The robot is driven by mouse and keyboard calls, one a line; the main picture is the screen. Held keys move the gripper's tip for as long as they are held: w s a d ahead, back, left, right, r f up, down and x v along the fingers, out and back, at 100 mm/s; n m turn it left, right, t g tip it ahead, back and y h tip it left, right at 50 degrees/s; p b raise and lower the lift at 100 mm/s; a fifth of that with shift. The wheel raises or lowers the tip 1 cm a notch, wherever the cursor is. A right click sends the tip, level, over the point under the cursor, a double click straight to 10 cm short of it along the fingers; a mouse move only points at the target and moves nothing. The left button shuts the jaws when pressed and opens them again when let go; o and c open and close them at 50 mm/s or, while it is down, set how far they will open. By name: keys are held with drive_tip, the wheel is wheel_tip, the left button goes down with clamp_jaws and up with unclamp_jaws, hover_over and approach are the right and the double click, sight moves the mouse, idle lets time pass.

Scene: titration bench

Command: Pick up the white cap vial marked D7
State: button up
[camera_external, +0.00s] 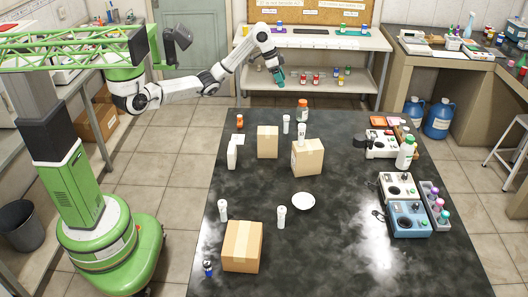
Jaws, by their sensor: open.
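Several small white containers with white tops stand on the dark table. One (223,210) is at the front left, and another (281,216) stands left of the white dish. A third (286,125) is at the back, between the boxes. No marking can be read at this size, so I cannot tell which is the D7 vial. My gripper (280,77) is open, with teal fingers, far behind the table. In the picture it overlaps the white shelf unit, left of several small vials, and I see nothing in it.
Cardboard boxes (242,246) (307,157) (268,142) stand on the dark table (330,255). A white dish (304,201) lies mid-table. Instruments (408,220) crowd the right edge. The shelf unit (345,77) holds small coloured vials. The front middle of the table is clear.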

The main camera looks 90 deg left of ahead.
approach(285, 116)
drive_tip(key=x, duration=0.7)
drive_tip(key=shift+w+d+f, duration=0.1)
drive_tip(key=shift+w+d, duration=0.05)
drive_tip(key=shift+x, duration=3.1)
drive_tip(key=c, duration=1)
drive_tip(key=shift+c, duration=0.2)
